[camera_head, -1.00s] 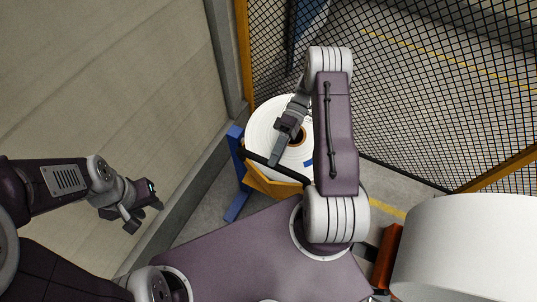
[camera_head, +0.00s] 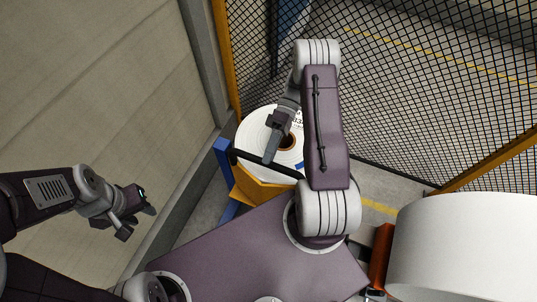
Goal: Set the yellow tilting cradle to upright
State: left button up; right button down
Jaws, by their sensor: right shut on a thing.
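The yellow tilting cradle (camera_head: 258,190) sits in a blue frame (camera_head: 222,160) beyond my base and holds a white roll (camera_head: 258,126) with a brown core. The roll's round end faces up toward the camera. A black bar (camera_head: 262,164) runs across the near side of the cradle. My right gripper (camera_head: 271,154) reaches down over the roll and is shut on the black bar. The arm hides part of the roll and the bar's right end. My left gripper (camera_head: 136,218) hangs at the left, apart from the cradle, its fingers apart and empty.
A beige wall (camera_head: 90,90) with a grey kerb stands at the left. A black mesh fence (camera_head: 400,110) with yellow posts closes the far and right sides. A large white cylinder (camera_head: 465,245) stands at the near right, beside an orange part (camera_head: 381,256).

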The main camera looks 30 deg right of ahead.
jog(key=shift+d+f, duration=0.1)
jog(key=shift+f, duration=0.2)
jog(key=c, duration=1.5)
grip_release()
jog(key=shift+o, duration=1.2)
jog(key=shift+w+d, duration=0.1)
jog(key=shift+w, duration=0.05)
pick_arm(q)
jog(key=shift+w+d+f+b, duration=0.1)
jog(key=shift+d+f+b, duration=0.1)
jog(key=shift+f+b, duration=0.7)
pick_arm(e)
jog(key=v, duration=0.9)
jog(key=shift+d, duration=0.25)
pick_arm(q)
jog(key=shift+r, duration=0.1)
pick_arm(e)
jog(key=shift+w+r, duration=0.1)
